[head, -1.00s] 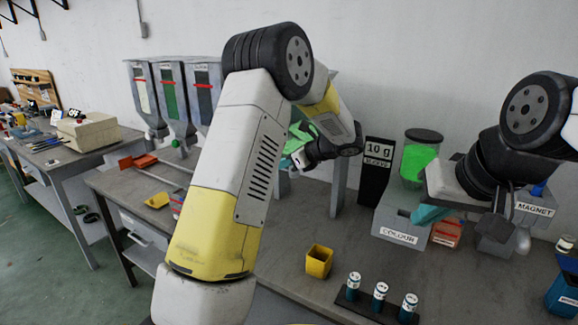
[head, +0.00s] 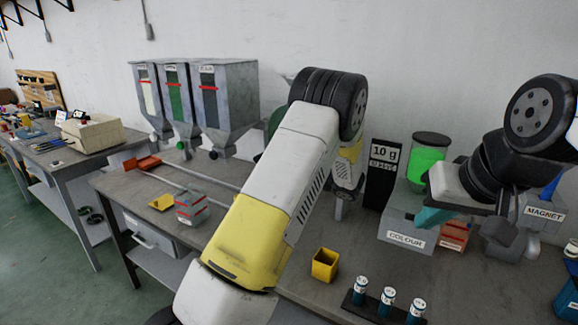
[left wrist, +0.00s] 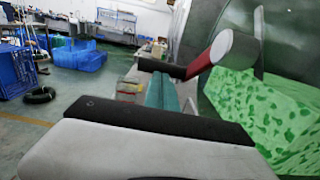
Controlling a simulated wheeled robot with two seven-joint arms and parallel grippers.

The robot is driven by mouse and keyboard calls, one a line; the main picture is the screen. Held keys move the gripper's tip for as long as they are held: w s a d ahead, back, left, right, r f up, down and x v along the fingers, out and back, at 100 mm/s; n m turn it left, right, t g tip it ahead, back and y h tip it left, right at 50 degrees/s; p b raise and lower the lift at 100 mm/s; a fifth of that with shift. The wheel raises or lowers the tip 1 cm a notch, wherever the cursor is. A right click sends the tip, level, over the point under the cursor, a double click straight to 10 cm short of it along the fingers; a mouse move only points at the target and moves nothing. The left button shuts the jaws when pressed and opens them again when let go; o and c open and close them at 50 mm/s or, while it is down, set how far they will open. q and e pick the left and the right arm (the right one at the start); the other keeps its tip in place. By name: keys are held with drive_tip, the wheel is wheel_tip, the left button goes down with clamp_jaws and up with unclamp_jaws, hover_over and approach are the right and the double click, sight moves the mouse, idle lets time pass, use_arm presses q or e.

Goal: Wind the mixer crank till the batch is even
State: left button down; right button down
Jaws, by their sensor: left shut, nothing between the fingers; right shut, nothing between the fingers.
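In the head view the mixer is mostly hidden behind my left arm; only a dark rounded edge (head: 275,122) shows beside the arm. In the left wrist view the batch (left wrist: 262,115) is light green with many darker green patches, behind a curved clear wall. A grey crank handle with a red end (left wrist: 222,46) sticks out in front of it. My left gripper (left wrist: 162,92) is shut and empty, its teal fingers below and left of the handle, seemingly apart from it. It is hidden in the head view. My right gripper (head: 430,217) is shut and empty near the COLOUR box.
The COLOUR box (head: 408,236) carries a bright green jar (head: 428,158). A yellow cup (head: 325,264) and a rack of small bottles (head: 388,300) stand at the front. Three hoppers (head: 222,110) stand at the back left.

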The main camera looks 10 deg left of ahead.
use_arm(q)
drive_tip(key=shift+w+a+r+t+y, duration=0.2)
drive_tip(key=shift+a+r+t+y, duration=0.1)
drive_tip(key=shift+a+r+y, duration=0.4)
drive_tip(key=shift+a+f, duration=0.1)
drive_tip(key=shift+a, duration=0.15)
drive_tip(key=shift+d, duration=0.1)
drive_tip(key=v, duration=0.7)
drive_tip(key=shift+d+f, duration=0.15)
drive_tip(key=shift+d, duration=0.2)
